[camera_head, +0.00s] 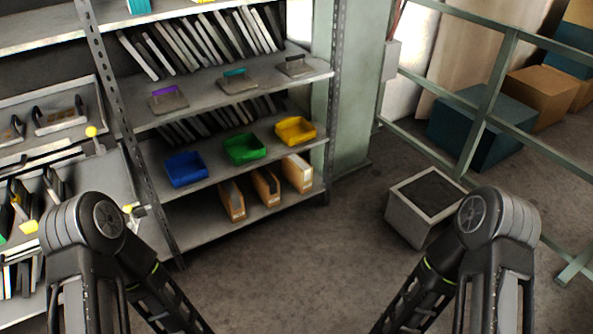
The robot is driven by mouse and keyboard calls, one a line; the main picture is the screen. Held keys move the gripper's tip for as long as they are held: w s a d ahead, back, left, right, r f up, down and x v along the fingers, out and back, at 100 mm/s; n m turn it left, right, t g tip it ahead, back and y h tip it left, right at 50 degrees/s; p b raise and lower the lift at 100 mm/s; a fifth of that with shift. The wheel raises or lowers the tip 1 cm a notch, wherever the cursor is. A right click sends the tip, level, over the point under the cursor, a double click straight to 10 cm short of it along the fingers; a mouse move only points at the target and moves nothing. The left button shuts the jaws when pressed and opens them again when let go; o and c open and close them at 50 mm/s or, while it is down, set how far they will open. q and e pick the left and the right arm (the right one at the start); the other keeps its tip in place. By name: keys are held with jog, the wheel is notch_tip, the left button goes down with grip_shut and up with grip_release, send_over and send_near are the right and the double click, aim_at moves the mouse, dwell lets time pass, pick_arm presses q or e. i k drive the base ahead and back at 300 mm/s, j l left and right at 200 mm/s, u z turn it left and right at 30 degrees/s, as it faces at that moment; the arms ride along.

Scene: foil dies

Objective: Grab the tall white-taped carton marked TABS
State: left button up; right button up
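Several tan cartons stand in a row on the lowest shelf of the rack: a left carton (232,200), a middle carton (266,187) and a right carton (298,173). They are tall and narrow, with dark or pale areas on their faces. I cannot read the word TABS or make out white tape on any of them at this size. My two arms come in at the lower left and lower right and run out of the bottom edge. Both grippers are outside the picture, so their state is hidden. Nothing touches the cartons except the shelf and possibly each other.
Blue (186,169), green (244,149) and yellow (295,130) bins stand on the shelf above the cartons. A grey metal upright (332,100) borders the rack. A pale box (412,215) with a dark top stands right. Floor (290,265) in front is clear.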

aim_at(295, 169)
jog(key=i+l+z, duration=0.3)
jog(key=i, duration=0.55)
jog(key=i+j+z, duration=0.1)
jog(key=i+z, duration=0.15)
jog(key=i, duration=0.6)
jog(key=i+j+z, duration=0.3)
jog(key=i, duration=0.6)
jog(key=l, duration=0.1)
